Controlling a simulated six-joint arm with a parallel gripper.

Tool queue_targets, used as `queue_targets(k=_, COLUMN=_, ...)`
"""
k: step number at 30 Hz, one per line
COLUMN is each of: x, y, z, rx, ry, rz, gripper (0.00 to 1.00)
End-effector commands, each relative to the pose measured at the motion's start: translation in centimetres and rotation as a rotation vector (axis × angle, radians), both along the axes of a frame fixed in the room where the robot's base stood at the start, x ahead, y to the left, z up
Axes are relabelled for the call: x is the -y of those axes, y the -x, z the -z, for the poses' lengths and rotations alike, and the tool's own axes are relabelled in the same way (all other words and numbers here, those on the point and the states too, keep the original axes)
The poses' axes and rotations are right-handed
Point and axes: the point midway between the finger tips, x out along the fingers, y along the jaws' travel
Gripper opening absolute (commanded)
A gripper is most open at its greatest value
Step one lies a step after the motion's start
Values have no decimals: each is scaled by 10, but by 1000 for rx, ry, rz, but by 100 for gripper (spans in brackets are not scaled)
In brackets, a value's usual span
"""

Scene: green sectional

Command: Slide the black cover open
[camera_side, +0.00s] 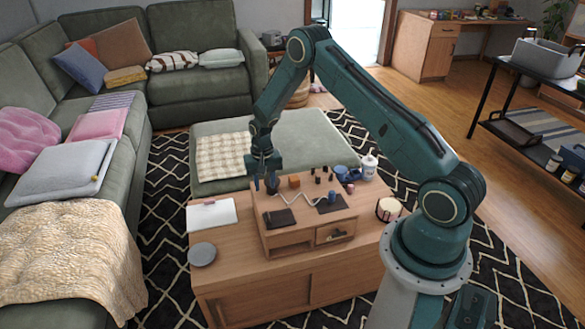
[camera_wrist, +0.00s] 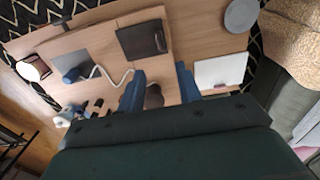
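The black cover (camera_side: 280,218) is a flat dark panel at the front left of the wooden unit's top. In the wrist view the black cover (camera_wrist: 138,40) lies beyond my fingertips, with a small handle-like detail near its right edge. How far it is open cannot be told. My gripper (camera_side: 264,186) hangs pointing down above the unit's back left, apart from the cover. In the wrist view my gripper (camera_wrist: 161,78) has its two blue fingers spread wide. A dark rounded object (camera_wrist: 153,98) shows between and below them, and contact with it is not visible.
A second dark panel (camera_side: 332,204) lies right of the cover, with a blue object (camera_side: 332,196) and a pale cord (camera_side: 297,197) near it. Small bottles and a wooden block (camera_side: 294,181) stand behind.

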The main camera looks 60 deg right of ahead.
Motion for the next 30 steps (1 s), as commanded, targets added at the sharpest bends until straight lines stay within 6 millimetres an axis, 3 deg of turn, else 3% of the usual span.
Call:
queue_targets(k=14, x=0, y=0, z=15, rx=-1, ry=0, rz=1, gripper=35)
queue_targets(k=30, x=0, y=1, z=82, rx=-1, ry=0, rz=0, gripper=35)
